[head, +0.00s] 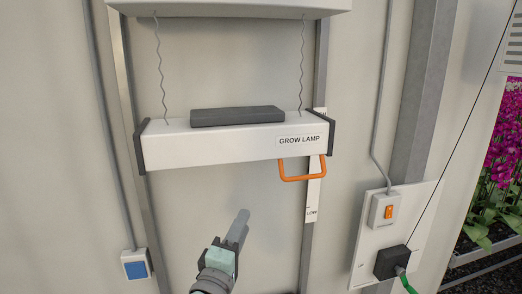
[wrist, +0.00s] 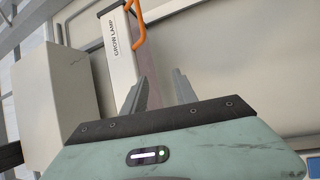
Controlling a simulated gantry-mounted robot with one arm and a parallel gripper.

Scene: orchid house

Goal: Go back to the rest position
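My gripper (head: 240,226) is in the lower middle of the head view, in front of the pale wall and below the grow lamp (head: 210,146). In the wrist view my gripper's two grey fingers (wrist: 160,88) stand apart with nothing between them. The grow lamp is a white bar hung on two wavy cords, with a dark block on top and an orange handle (head: 302,170) under its right end. In the wrist view the lamp (wrist: 117,48) and its orange handle (wrist: 138,28) lie beyond the fingers, apart from them.
A switch box with an orange switch (head: 388,211) and a black plug (head: 391,262) with a green cable are on a panel at right. A blue-faced box (head: 137,266) is on the wall at lower left. Pink orchids (head: 503,140) stand at far right. The wall around my gripper is clear.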

